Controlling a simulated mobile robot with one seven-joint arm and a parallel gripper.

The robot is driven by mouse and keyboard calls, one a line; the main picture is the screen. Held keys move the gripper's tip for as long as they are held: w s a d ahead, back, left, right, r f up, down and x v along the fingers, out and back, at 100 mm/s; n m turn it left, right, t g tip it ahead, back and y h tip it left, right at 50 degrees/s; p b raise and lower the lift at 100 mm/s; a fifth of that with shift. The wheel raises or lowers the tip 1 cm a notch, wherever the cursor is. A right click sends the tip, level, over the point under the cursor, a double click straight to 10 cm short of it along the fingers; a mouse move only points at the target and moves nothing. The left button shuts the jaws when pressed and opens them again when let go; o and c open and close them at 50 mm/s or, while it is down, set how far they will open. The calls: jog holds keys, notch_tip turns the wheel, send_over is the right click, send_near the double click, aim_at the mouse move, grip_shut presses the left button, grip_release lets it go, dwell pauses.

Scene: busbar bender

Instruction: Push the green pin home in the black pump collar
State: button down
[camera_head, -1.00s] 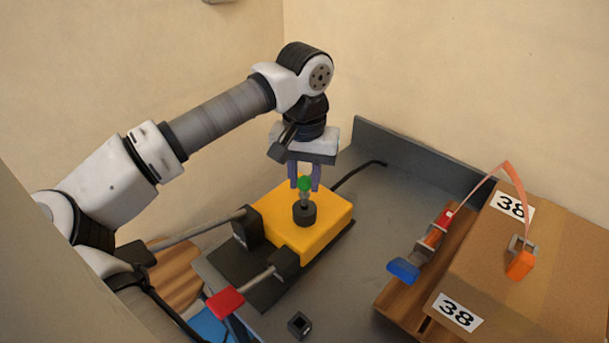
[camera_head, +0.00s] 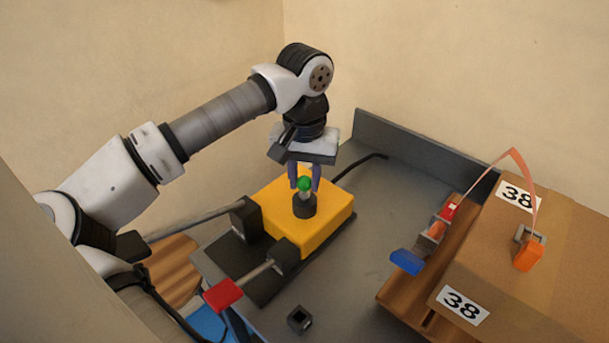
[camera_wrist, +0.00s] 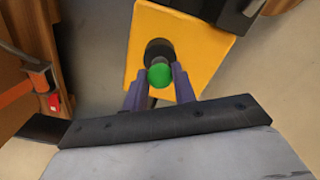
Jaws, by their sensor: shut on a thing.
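The black pump collar (camera_head: 304,207) stands on top of the yellow block (camera_head: 325,222). The green pin (camera_head: 305,184) is upright over the collar's middle, with a short grey length showing between its round green head and the collar. How deep its tip sits is hidden. My gripper (camera_head: 305,182) points down with its purple fingers on either side of the pin, shut on it. In the wrist view the green head (camera_wrist: 161,75) shows between the fingertips (camera_wrist: 160,85), with the dark collar (camera_wrist: 159,51) just beyond.
The yellow block is on a black base with rods, one ending in a red handle (camera_head: 223,294). A small black square piece (camera_head: 299,319) lies on the grey bench (camera_head: 365,270). At right are a cardboard box (camera_head: 520,270) and a blue-handled clamp (camera_head: 406,262). Bench between is clear.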

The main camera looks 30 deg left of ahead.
aim_at(305, 177)
jog(key=shift+f+b, duration=0.4)
jog(key=shift+f, duration=0.2)
jog(key=c, duration=1.1)
grip_release()
jog(key=shift+o, duration=0.2)
jog(key=shift+r, duration=0.1)
notch_tip(305, 177, up, 14)
jog(key=shift+b, duration=0.45)
